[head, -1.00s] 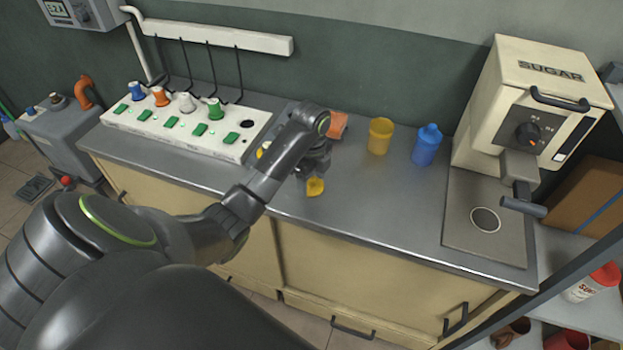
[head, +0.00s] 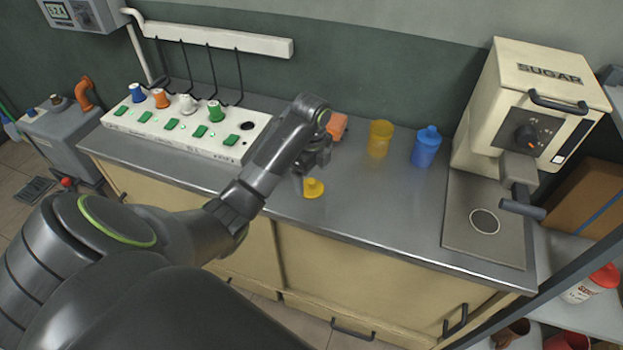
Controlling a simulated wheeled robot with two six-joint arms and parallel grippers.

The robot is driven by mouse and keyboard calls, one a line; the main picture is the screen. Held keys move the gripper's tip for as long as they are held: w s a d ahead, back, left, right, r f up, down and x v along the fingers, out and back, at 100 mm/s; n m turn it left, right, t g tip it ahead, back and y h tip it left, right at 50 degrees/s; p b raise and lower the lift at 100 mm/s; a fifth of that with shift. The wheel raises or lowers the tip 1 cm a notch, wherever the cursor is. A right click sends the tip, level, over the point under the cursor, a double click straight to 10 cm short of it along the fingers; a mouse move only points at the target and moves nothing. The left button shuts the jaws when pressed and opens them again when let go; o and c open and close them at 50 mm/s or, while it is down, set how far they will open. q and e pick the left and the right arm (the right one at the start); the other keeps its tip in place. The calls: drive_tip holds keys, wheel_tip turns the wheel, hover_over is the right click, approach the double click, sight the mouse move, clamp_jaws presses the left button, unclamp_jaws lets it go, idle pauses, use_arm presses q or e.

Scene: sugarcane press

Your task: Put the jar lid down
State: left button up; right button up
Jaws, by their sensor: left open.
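The yellow jar lid (head: 313,188) lies flat on the grey metal counter, knob up, near the middle of the head view. My left gripper (head: 308,174) is just behind and above the lid, pointing down, with its jaws open. It does not appear to hold the lid; whether a finger still touches it is hard to tell. A yellow open-topped jar (head: 380,139) stands upright on the counter to the right. My right gripper is not in view.
A blue bottle (head: 426,147) stands right of the jar. A white panel (head: 180,136) with colored cups fills the counter's left; the SUGAR machine (head: 530,100) stands at right. The counter's front middle is clear.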

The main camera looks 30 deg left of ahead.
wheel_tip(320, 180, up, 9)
drive_tip(key=p, duration=0.8)
drive_tip(key=shift+p, duration=0.4)
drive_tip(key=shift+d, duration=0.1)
